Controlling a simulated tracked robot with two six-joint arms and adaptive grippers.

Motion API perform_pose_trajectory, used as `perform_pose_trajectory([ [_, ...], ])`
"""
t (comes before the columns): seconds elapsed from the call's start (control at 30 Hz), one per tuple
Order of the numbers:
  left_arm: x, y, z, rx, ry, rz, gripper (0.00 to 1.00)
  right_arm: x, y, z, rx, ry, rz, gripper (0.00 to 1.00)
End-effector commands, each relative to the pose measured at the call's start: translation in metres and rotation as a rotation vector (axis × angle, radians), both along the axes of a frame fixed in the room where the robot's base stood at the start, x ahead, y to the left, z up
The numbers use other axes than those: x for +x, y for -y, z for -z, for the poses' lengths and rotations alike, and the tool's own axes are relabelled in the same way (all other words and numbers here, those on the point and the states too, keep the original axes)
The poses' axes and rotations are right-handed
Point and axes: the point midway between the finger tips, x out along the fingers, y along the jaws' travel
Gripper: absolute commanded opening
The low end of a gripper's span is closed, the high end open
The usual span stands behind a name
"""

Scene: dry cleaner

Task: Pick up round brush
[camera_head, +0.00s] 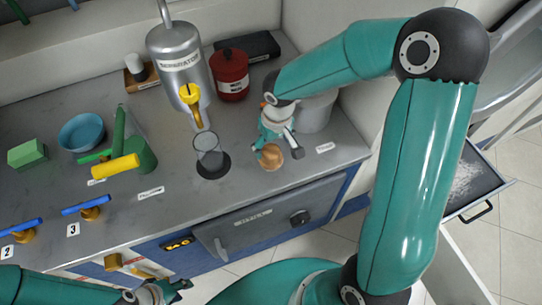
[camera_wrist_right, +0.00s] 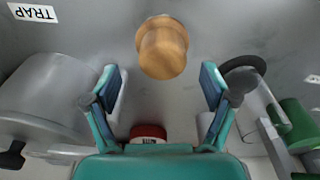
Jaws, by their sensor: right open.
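The round brush, a small tan wooden piece (camera_head: 270,157), stands on the grey counter (camera_head: 235,195). In the right wrist view the brush (camera_wrist_right: 162,48) is centred just ahead of the fingertips, touching neither finger. My right gripper (camera_head: 279,142) is open and empty, pointing down at the counter close to the brush. Both its fingers (camera_wrist_right: 162,85) show spread apart in the right wrist view. My left gripper (camera_head: 168,291) is low at the bottom edge of the head view, away from the brush; its jaws are too small and partly hidden to judge.
A grey pot (camera_head: 318,112) stands right beside my right gripper. A red canister (camera_head: 231,75) and a silver separator tank (camera_head: 178,55) with a yellow valve (camera_head: 191,97) stand behind. A clear cylinder (camera_head: 208,150) is to the left. An open drawer (camera_head: 475,185) is at the right.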

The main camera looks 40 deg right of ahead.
Motion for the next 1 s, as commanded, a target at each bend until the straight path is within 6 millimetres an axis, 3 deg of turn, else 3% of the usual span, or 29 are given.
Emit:
perform_pose_trajectory([
  [0.2,0.000,0.000,-0.002,0.000,0.000,0.000,0.39,0.002,-0.003,0.031,0.000,-0.005,0.001,0.84],
  [0.53,0.000,0.000,-0.002,0.000,0.000,0.000,0.39,0.003,-0.003,0.037,0.000,0.000,0.001,0.83],
  [0.9,0.000,0.000,-0.002,0.000,0.000,0.000,0.39,0.003,-0.003,0.037,0.000,0.000,0.001,0.21],
  [1.0,0.000,0.000,-0.002,0.000,0.000,0.000,0.39,0.003,-0.003,0.037,0.000,0.000,0.001,0.17],
])
